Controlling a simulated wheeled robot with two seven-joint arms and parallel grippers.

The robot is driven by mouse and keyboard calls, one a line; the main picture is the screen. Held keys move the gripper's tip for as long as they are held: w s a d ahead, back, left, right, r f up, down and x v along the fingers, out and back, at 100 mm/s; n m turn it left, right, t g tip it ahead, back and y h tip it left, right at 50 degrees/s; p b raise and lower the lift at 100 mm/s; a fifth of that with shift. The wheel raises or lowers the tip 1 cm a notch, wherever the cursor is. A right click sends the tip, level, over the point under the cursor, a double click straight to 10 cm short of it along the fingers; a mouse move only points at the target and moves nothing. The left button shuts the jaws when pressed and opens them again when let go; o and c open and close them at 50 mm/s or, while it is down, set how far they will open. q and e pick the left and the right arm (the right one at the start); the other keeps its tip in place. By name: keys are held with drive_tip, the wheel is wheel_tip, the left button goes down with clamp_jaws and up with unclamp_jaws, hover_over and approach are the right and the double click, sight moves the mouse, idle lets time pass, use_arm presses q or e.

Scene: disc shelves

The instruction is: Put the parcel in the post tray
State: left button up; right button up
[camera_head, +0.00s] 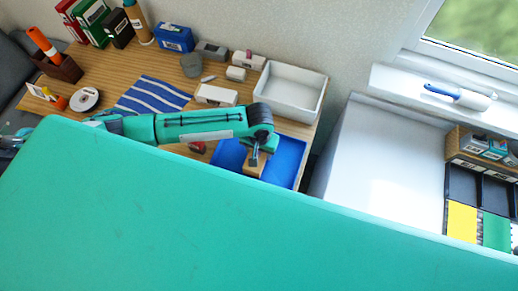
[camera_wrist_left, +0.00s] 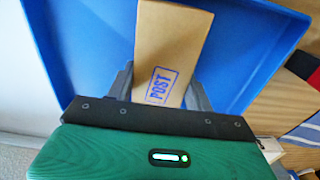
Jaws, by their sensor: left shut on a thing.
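The parcel is a brown box with a blue POST stamp, seen large in the left wrist view (camera_wrist_left: 172,45). In the head view it is a small tan block (camera_head: 254,168). My left gripper (camera_head: 256,156) is shut on it; both fingers flank the box in the wrist view (camera_wrist_left: 158,85). The post tray is the blue tray (camera_head: 290,150) on the desk's right part, and its floor also fills the back of the wrist view (camera_wrist_left: 85,45). The parcel is over or within the tray; I cannot tell whether it touches the floor. My right gripper is not in view.
A white open bin (camera_head: 291,90) stands behind the blue tray. Several small boxes, a blue box (camera_head: 174,38) and a striped cloth (camera_head: 152,95) lie on the wooden desk. A large teal surface hides the foreground. A shelf with dark trays (camera_head: 462,184) is at right.

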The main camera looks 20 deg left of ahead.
use_arm(q)
drive_tip(key=shift+f, duration=0.1)
drive_tip(key=o, duration=1)
drive_tip(key=shift+o, duration=0.2)
wheel_tip(320, 180, up, 12)
drive_tip(key=b, duration=0.2)
drive_tip(key=shift+s, duration=0.1)
